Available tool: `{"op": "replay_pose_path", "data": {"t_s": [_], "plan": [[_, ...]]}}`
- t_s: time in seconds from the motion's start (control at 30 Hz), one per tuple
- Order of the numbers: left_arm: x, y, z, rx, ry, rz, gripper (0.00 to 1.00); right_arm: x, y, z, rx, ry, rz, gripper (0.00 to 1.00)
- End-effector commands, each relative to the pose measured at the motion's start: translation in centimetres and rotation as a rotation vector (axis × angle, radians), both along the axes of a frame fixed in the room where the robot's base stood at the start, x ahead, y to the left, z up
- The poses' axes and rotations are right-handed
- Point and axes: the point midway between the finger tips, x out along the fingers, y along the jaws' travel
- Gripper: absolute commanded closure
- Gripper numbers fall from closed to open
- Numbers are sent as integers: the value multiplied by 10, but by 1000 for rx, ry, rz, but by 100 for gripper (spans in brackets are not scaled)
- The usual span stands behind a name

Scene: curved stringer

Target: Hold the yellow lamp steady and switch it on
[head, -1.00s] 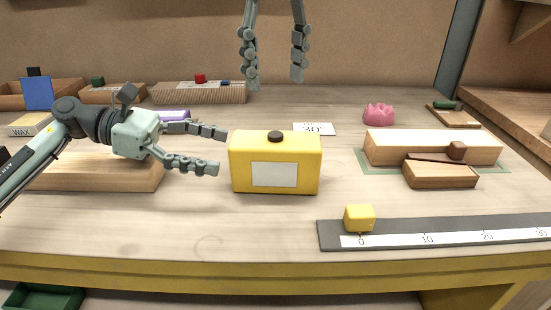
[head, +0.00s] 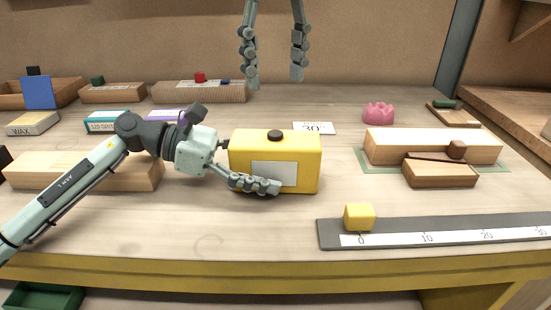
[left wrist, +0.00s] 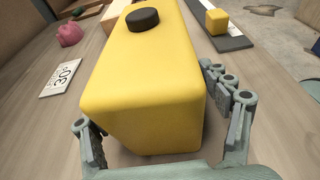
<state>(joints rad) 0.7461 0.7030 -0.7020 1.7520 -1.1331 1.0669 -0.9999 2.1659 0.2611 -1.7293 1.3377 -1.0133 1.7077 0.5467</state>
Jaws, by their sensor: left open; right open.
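The yellow lamp (head: 306,160) stands upright in the middle of the workbench, a box with a pale front panel and a dark round button (head: 275,135) on top. In the left wrist view the lamp (left wrist: 150,80) fills the middle, its button (left wrist: 142,19) near the top edge. My left gripper (left wrist: 155,110) is open with one finger on each side of the lamp's left end. In the head view its near finger crosses the front panel; the far finger is hidden behind the lamp. My right gripper (head: 273,75) is open and empty, hanging above the bench behind the lamp.
A yellow cube (head: 359,217) sits on a dark ruler strip (head: 450,230) at the front right. Wooden blocks (head: 430,147) stand to the right, a pink object (head: 379,113) behind them. A "30" card (head: 314,128) lies just behind the lamp. A long wooden block (head: 40,172) lies at left.

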Motion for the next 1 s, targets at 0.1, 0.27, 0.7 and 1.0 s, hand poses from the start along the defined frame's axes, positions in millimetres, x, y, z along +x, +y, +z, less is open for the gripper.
{"op": "replay_pose_path", "data": {"t_s": [0.1, 0.27, 0.7, 1.0], "plan": [[0, -2, -1, 0, 0, 0, 23, 0, 0, 0, 0, 0, 0, 48], [0, -2, -1, 0, 0, 0, 23, 0, 0, 0, 0, 0, 0, 48], [0, -2, -1, 0, 0, 0, 69, 0, 0, 0, 0, 0, 0, 50], [0, -2, -1, 0, 0, 0, 69, 0, 0, 0, 0, 0, 0, 87]]}}
